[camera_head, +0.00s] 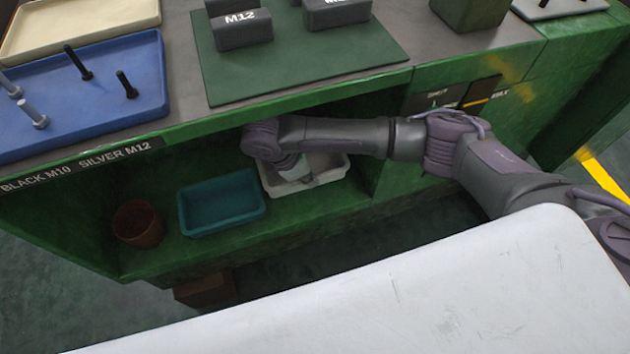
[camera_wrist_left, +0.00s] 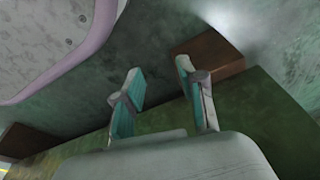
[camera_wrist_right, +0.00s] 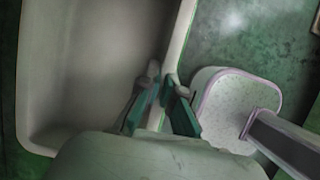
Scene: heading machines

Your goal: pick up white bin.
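The white bin (camera_head: 333,165) stands on the green lower shelf under the worktop, right of a teal bin. My right arm reaches over it from the right, and my right gripper (camera_head: 297,172) points down at the bin. In the right wrist view, the fingers (camera_wrist_right: 161,88) are on both sides of the white bin's wall (camera_wrist_right: 180,35) and closed in on it. The bin's inside looks empty there. My left gripper (camera_wrist_left: 160,72) is open and empty in the left wrist view, and is outside the head view.
The teal bin (camera_head: 221,203) and a red-brown round bin (camera_head: 138,224) stand left on the shelf (camera_head: 165,262). The worktop edge overhangs the shelf closely. On top are a blue tray (camera_head: 95,95) with bolts and a green mat (camera_head: 300,65) with dark M12 blocks.

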